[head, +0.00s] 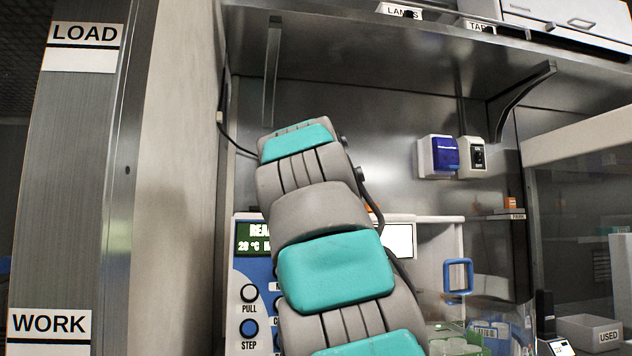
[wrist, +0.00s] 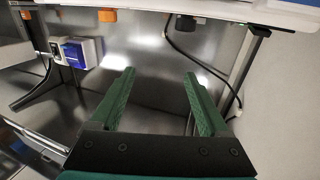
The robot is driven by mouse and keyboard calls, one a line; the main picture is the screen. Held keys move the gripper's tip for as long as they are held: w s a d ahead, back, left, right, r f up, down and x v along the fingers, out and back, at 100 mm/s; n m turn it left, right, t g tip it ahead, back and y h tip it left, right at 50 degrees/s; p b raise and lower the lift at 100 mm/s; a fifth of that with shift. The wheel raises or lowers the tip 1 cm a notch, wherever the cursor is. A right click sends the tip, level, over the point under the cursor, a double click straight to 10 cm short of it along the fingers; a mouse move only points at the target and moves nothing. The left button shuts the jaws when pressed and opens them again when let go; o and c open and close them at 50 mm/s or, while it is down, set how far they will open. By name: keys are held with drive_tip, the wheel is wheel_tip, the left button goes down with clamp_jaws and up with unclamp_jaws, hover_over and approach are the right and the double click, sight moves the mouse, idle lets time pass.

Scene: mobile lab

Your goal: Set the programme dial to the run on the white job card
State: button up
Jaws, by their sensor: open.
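My gripper (wrist: 158,80) shows in the wrist view with its two green fingers wide apart and nothing between them. In the head view my arm rises across the middle and my gripper cannot be made out. Behind the arm is a machine with a blue front panel (head: 241,285), a green display (head: 252,240) and round knobs, a grey one (head: 249,293) over PULL and a blue one (head: 249,327) over STEP. My arm hides the middle of this panel. I cannot make out the programme dial or a readable job card. A blank white rectangle (head: 399,240) shows right of the arm.
A steel shelf (head: 360,70) hangs above. A blue-lidded wall box (head: 438,156) and a switch box (head: 473,157) are on the back wall. Labelled LOAD and WORK, a steel post (head: 70,190) stands left. A USED bin (head: 588,333) is at lower right.

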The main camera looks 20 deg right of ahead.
drive_tip(key=w+d+f+n+t+y, duration=0.2)
drive_tip(key=w+f+n+y, duration=0.2)
drive_tip(key=w+y, duration=0.1)
drive_tip(key=shift+w+y, duration=0.3)
drive_tip(key=shift+y, duration=0.5)
drive_tip(key=w, duration=0.2)
drive_tip(key=w+p, duration=0.1)
drive_tip(key=w, duration=0.1)
drive_tip(key=w+p, duration=0.1)
drive_tip(key=w, duration=0.2)
drive_tip(key=shift+d, duration=0.4)
drive_tip(key=shift+w+f, duration=0.2)
drive_tip(key=shift+w, duration=0.2)
drive_tip(key=shift+c, duration=0.2)
clamp_jaws()
